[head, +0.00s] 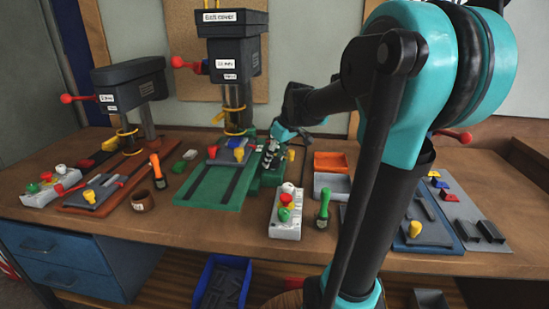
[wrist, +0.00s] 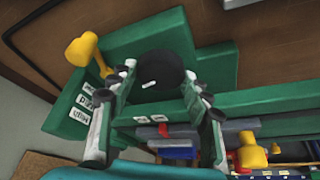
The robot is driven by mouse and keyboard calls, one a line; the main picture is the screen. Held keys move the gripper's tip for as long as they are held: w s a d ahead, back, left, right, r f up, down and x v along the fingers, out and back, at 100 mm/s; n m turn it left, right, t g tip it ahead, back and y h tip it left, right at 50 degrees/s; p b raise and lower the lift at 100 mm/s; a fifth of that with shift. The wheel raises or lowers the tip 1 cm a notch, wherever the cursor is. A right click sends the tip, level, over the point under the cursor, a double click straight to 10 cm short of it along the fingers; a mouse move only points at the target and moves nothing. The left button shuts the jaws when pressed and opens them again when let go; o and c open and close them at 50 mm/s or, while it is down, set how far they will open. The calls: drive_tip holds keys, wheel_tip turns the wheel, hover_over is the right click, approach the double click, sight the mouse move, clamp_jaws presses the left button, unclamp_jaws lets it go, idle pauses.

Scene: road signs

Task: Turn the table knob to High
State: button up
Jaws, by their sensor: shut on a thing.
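The black round knob (wrist: 166,72), with a white mark on its face, sits on a green machine base (wrist: 110,52) in the wrist view. My gripper (wrist: 158,78) has one finger on each side of the knob and is shut on it. The white mark lies near the middle of the knob's face. Small white labels (wrist: 84,101) are on the green base left of the knob; the lowest appears to read High. In the head view my gripper (head: 270,152) is at the right side of the green base (head: 210,186), and the knob is hidden.
A yellow handle (wrist: 82,48) stands close to my left finger in the wrist view. A drill press (head: 233,60) rises behind the green base. A control box (head: 287,212) with coloured buttons, a green-handled tool (head: 323,205) and an orange bin (head: 330,161) are nearby.

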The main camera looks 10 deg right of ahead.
drive_tip(key=m+h, duration=0.1)
drive_tip(key=m, duration=0.1)
drive_tip(key=m+t+h, duration=0.1)
drive_tip(key=m, duration=0.2)
drive_tip(key=shift+a+m, duration=0.15)
drive_tip(key=shift+m, duration=0.15)
idle(0.4)
drive_tip(key=o, duration=1.2)
drive_tip(key=shift+c, duration=0.2)
drive_tip(key=v, duration=0.8)
